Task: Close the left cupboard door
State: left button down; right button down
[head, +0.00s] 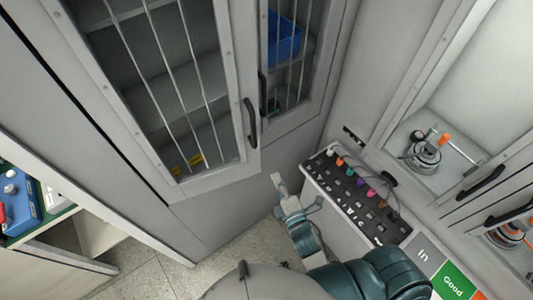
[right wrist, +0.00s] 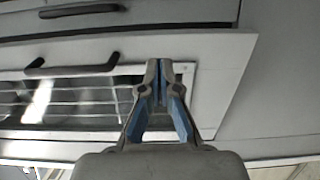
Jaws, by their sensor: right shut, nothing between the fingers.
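The left cupboard door (head: 228,75) is grey, with a barred window and a dark handle (head: 250,122). In the head view it stands ajar, its handle edge jutting out in front of the right cupboard door (head: 312,70). My right gripper (head: 278,182) is shut and empty, just below and to the right of the left door's lower corner. In the right wrist view the right gripper (right wrist: 165,68) shows in front of a pale door panel (right wrist: 215,60) with a barred window and a dark handle (right wrist: 75,68). I cannot tell whether it touches the panel. My left gripper is not in view.
A tool panel (head: 352,195) with several coloured plugs stands right of my right gripper. A shelf with a blue box (head: 22,205) is at the left. Speckled floor (head: 215,240) shows below.

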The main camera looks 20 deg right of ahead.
aim_at(260, 149)
jog(key=w, duration=0.3)
jog(key=w+a+p, duration=0.1)
jog(key=w, duration=0.2)
jog(key=w+a, duration=0.1)
jog(key=w, duration=0.2)
jog(key=shift+w+p, duration=0.3)
jog(key=shift+p, duration=0.1)
jog(key=shift+w+d, duration=0.1)
jog(key=shift+w, duration=0.3)
jog(key=shift+d, duration=0.2)
